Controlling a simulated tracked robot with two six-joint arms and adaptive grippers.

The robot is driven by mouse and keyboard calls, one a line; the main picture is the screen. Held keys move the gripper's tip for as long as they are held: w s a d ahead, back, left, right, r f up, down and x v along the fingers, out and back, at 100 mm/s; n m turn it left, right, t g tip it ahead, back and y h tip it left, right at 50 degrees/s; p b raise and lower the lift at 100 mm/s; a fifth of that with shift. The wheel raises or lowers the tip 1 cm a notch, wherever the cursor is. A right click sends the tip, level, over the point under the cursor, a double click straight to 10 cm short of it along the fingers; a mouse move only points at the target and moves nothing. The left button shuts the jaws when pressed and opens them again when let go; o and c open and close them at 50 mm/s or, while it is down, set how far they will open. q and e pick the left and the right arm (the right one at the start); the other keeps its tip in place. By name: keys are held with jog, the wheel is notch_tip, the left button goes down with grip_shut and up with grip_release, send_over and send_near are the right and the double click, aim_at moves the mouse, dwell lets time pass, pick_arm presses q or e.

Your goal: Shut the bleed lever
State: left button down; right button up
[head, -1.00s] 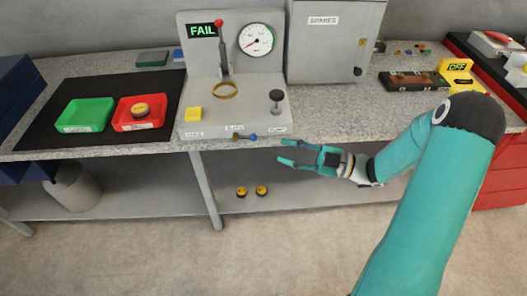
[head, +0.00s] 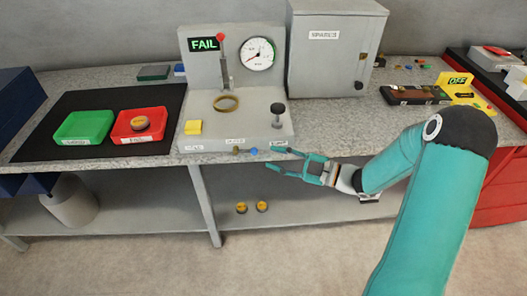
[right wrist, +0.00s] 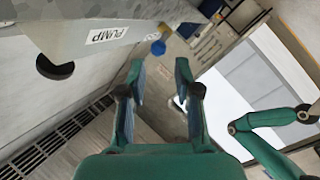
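The bleed lever is a small brass lever (head: 236,151) with a blue knob (head: 253,152) on the front face of the grey test rig (head: 212,145), under a small label. The lever points sideways to the right. In the right wrist view the blue knob (right wrist: 158,47) shows just beyond and between the fingertips. My right gripper (head: 270,157) is open and empty, just right of the knob and pointing left at it. A small gap seems to remain between them. The gripper's fingers (right wrist: 160,75) are apart in the right wrist view. My left gripper is not in view.
Green (head: 85,127) and red (head: 137,137) trays stand left. A grey cabinet (head: 330,60) stands behind right.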

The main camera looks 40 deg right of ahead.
aim_at(261, 154)
jog(key=x, duration=0.5)
